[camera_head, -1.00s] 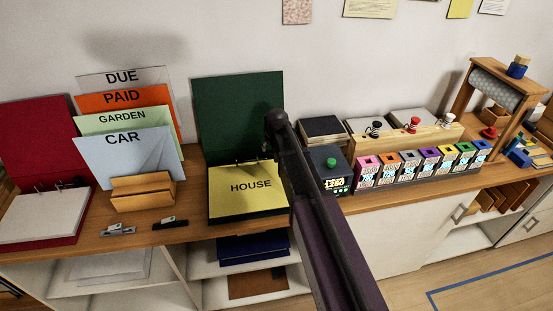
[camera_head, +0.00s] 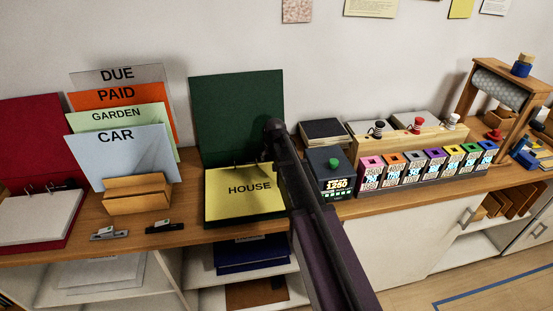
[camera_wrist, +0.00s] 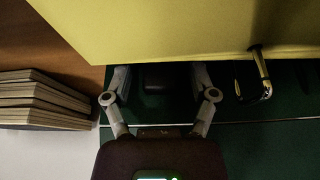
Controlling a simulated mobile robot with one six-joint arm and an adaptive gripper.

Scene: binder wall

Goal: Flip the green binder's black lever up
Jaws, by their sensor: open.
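The green binder (camera_head: 237,112) lies open on the wooden shelf top, its cover standing against the wall and a yellow HOUSE sheet (camera_head: 222,192) inside. My arm covers its right side in the head view, and the lever cannot be made out there. In the wrist view, my gripper (camera_wrist: 160,72) is open, with a finger on each side of a dark block (camera_wrist: 154,84) near the yellow sheet's edge. This may be the black lever; its position is too dark to tell. A metal ring (camera_wrist: 264,80) passes through the sheet to the right. No contact is discernible.
A red binder (camera_head: 30,140) and a wooden sorter (camera_head: 138,197) with labelled cards stand left. A black box with a green button (camera_head: 333,163) and a row of coloured boxes (camera_head: 425,172) stand right. Stacked books (camera_wrist: 40,100) show in the wrist view.

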